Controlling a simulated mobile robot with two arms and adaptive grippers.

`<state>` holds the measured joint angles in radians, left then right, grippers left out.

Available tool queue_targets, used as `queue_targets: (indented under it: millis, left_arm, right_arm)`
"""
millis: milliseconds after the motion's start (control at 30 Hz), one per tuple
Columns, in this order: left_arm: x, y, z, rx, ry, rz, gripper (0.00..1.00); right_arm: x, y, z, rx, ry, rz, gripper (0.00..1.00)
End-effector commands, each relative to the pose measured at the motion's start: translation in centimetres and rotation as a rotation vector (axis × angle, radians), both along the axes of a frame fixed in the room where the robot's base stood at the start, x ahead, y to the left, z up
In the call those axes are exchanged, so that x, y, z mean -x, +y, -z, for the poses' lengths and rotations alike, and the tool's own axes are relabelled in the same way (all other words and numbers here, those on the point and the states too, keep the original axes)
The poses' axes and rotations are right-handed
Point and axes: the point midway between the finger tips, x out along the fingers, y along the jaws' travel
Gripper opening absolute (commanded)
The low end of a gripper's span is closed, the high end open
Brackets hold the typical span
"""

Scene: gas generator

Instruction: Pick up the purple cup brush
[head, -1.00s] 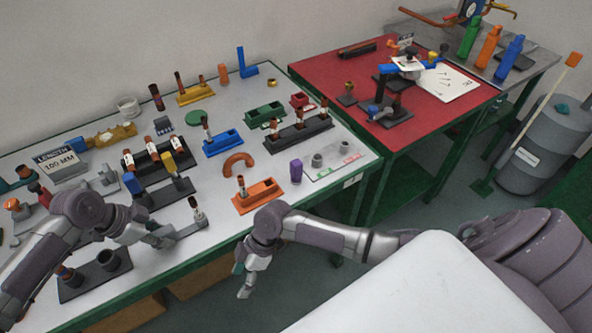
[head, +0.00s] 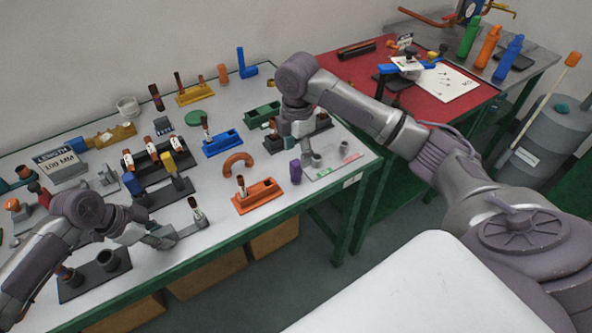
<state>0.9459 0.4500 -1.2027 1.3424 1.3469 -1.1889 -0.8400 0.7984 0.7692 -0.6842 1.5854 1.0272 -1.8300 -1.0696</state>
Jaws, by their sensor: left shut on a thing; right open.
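The purple cup brush (head: 295,171) stands upright on the grey table near its front right part. My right gripper (head: 308,158) is open and points down just to the right of the brush. The gap between them is small, and I cannot tell whether they touch. Its fingertips are small and partly merge with the grey cups behind. My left gripper (head: 166,238) is at the table's front left, shut on the grey flat holder (head: 190,229), with a brown-tipped brush (head: 196,209) standing at the holder's far end.
An orange holder (head: 258,196) and an orange arch (head: 238,162) lie left of the purple brush. A light tray (head: 350,158) with small grey cups is on its right. Blue (head: 222,143) and green (head: 262,114) holders stand behind. The red table (head: 440,105) is further right.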

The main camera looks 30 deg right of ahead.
Motion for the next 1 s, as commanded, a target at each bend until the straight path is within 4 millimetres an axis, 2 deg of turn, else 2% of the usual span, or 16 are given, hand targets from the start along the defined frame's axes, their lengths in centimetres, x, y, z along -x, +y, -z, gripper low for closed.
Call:
queue_targets:
  millis: [33,200,433,700,1000]
  left_arm:
    - [0.0,0.0,0.0,0.0,0.001,0.0,0.0]
    - [0.0,0.0,0.0,-0.001,0.0,0.0,0.0]
    - [0.0,0.0,0.0,0.0,0.0,0.0,0.0]
    - [0.0,0.0,0.0,0.0,0.0,0.0,0.0]
    - [0.0,0.0,0.0,0.0,0.0,0.0,0.0]
  right_arm:
    - [0.1,0.1,1.1,-0.001,0.005,0.0,0.64]
    - [0.0,0.0,3.7,-0.002,0.003,0.0,0.64]
    - [-0.2,0.1,5.4,-0.002,0.002,-0.001,0.64]
    - [-0.7,0.0,9.2,-0.003,0.003,-0.002,0.64]
    - [-0.7,0.0,9.7,-0.003,0.001,-0.001,0.64]
